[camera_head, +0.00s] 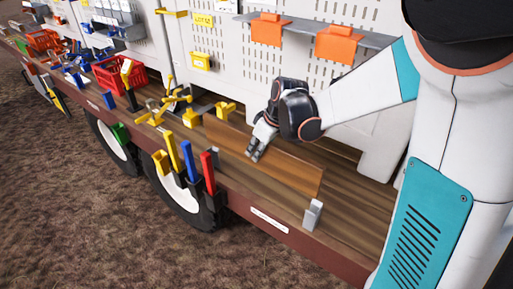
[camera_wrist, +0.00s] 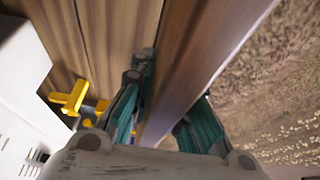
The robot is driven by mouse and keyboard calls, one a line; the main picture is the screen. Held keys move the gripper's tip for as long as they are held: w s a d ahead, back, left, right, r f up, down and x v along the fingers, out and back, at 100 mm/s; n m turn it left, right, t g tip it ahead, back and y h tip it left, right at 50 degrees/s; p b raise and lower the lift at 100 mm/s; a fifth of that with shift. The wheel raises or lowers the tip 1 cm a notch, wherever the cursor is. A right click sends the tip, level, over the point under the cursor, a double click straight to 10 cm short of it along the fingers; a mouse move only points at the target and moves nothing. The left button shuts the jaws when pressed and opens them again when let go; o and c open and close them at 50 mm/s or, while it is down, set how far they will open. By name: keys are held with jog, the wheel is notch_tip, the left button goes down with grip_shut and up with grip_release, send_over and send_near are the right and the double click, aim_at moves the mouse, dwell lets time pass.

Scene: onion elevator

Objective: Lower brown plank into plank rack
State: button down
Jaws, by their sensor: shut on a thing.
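The brown plank (camera_head: 290,175) is long and flat and stands on its long edge above the wooden trailer deck in the head view. My gripper (camera_head: 255,154) is shut on it near its middle, coming from above. In the wrist view the plank (camera_wrist: 205,45) runs between the two fingers (camera_wrist: 165,120) of my gripper. A small grey upright bracket (camera_head: 313,214) stands on the deck by the plank's right end; it may be part of the plank rack. I cannot tell whether the plank's lower edge touches the deck or sits in a slot.
Yellow parts (camera_head: 192,118) stand near the plank's left end. Yellow, blue and red upright tools (camera_head: 208,170) stand along the deck's front edge. A white perforated panel with orange holders (camera_head: 338,44) rises behind. A red crate (camera_head: 118,76) stands farther left.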

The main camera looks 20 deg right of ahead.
jog(key=shift+f, duration=0.55)
jog(key=shift+r+p, duration=0.15)
jog(key=shift+p, duration=1)
jog(key=shift+p, duration=0.3)
jog(key=shift+f, duration=0.25)
jog(key=shift+f+b, duration=0.95)
jog(key=shift+f, duration=0.7)
jog(key=shift+f+b, duration=4.4)
jog(key=shift+f, duration=0.45)
jog(key=shift+s, duration=0.1)
